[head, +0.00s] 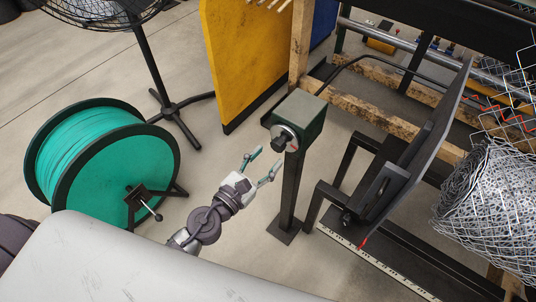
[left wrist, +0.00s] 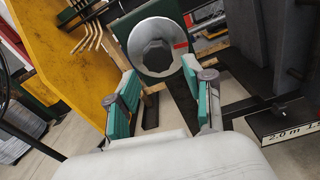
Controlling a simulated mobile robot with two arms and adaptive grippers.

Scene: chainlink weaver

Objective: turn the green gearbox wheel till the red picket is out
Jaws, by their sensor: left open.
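The green gearbox (head: 303,108) sits on a dark post. Its wheel (head: 285,137) is a pale grey disc with a dark faceted hub and a red mark. In the left wrist view the wheel (left wrist: 150,30) faces me, with the red mark at its right side. My left gripper (head: 264,161) is open and empty, its teal fingers pointing at the wheel from a short distance; no contact shows. Red wire (head: 488,106) shows among the mesh at the right edge; I cannot tell whether it is the red picket. My right gripper is out of view.
A green cable reel (head: 108,165) and a fan (head: 150,60) stand at left. A yellow panel (head: 232,60) stands behind the gearbox. A dark machine frame (head: 420,150), a ruler strip (head: 375,262) and a wire mesh roll (head: 490,205) fill the right.

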